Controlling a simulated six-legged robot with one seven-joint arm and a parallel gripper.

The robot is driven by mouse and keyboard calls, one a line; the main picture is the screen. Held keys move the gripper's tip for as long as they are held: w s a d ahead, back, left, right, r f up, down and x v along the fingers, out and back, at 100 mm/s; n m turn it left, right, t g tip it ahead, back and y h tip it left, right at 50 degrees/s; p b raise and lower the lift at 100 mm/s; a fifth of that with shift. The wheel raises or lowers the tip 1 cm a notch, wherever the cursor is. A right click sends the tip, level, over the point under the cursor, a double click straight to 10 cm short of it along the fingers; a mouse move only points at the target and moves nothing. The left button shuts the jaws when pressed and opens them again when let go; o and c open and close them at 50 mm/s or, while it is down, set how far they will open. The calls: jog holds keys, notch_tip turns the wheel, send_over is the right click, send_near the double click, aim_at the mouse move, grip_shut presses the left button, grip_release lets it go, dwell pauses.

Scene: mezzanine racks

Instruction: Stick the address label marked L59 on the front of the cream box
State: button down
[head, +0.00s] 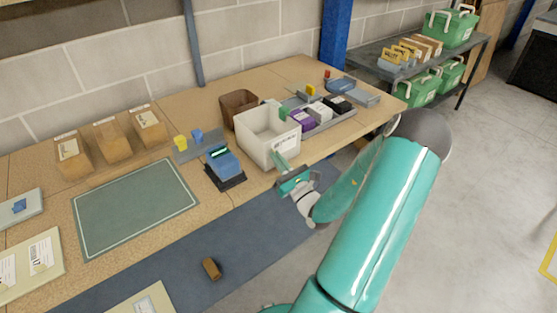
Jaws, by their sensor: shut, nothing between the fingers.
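The cream box (252,147) stands open-topped and upright near the front edge of the bench. A white label with dark print (286,143) shows on its front face; the print is too small to read, so I cannot tell if it is L59. My gripper (278,159) is shut and empty, right at the box's front, just below that label. I cannot tell whether its fingertips touch the box. A pale board (28,268) at the lower left carries white labels, also too small to read for sure.
A blue scale-like device (224,163) stands left of the box, a brown bin (238,101) behind it, and a grey tray of small boxes (320,118) to its right. A green mat (135,205) lies clear. A small brown block (211,268) lies low in front of the bench.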

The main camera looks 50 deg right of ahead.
jog(key=c, duration=1.6)
grip_release()
jog(key=shift+w, duration=0.1)
jog(key=o, duration=0.3)
jog(key=shift+s+a, duration=0.25)
jog(key=shift+s, duration=0.9)
jog(key=shift+s+a, duration=0.25)
jog(key=shift+s, duration=0.95)
jog(key=shift+s+a, duration=0.25)
jog(key=shift+s, duration=0.9)
